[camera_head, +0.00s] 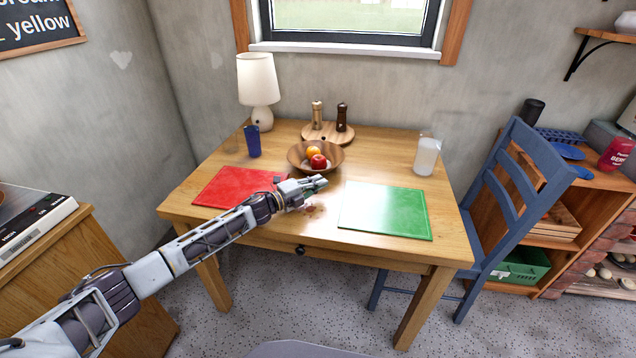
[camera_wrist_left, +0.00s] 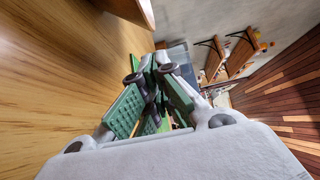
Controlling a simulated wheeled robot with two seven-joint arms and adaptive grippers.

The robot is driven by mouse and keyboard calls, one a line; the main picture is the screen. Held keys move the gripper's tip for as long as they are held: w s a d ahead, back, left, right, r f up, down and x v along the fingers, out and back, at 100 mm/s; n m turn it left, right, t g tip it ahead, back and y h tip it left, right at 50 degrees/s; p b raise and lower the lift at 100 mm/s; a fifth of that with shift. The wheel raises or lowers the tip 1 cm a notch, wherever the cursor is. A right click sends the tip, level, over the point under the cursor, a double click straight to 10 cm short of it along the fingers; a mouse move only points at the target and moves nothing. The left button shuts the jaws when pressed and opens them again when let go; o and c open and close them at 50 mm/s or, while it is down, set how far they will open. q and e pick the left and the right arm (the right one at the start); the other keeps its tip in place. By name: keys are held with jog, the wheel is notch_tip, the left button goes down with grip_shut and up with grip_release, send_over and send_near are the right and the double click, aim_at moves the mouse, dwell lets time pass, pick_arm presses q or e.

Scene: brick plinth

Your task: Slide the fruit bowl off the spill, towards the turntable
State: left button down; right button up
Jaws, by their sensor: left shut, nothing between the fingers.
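The wooden fruit bowl (camera_head: 334,158) stands upright near the middle of the table and holds an orange (camera_head: 312,152) and a red apple (camera_head: 318,161). Reddish-brown spill marks (camera_head: 314,210) show on the tabletop in front of the bowl, below my gripper. My left gripper (camera_head: 322,181) is shut and empty, just in front of the bowl; I cannot tell whether it touches it. The left wrist view shows its closed green-padded fingers (camera_wrist_left: 152,85). My right gripper is not in view.
A red mat (camera_head: 235,187) lies left and a green mat (camera_head: 385,210) right. A blue cup (camera_head: 253,141) and a lamp (camera_head: 258,80) stand at the left, a glass (camera_head: 427,156) at the right. Two mills stand on the turntable. A blue chair (camera_head: 500,205) is at the right.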

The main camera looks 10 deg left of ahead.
pick_arm(q)
jog(key=shift+s+a+r, duration=0.15)
jog(key=shift+s, duration=0.35)
jog(key=shift+s+a+f, duration=0.1)
jog(key=shift+a+f, duration=0.1)
jog(key=shift+a, duration=0.15)
jog(key=shift+s+a+r, duration=0.1)
jog(key=shift+s+a, duration=0.2)
jog(key=shift+s, duration=0.15)
jog(key=shift+s+a, duration=0.45)
jog(key=shift+s, duration=0.05)
jog(key=shift+p+v, duration=0.3)
jog(key=shift+v, duration=2.8)
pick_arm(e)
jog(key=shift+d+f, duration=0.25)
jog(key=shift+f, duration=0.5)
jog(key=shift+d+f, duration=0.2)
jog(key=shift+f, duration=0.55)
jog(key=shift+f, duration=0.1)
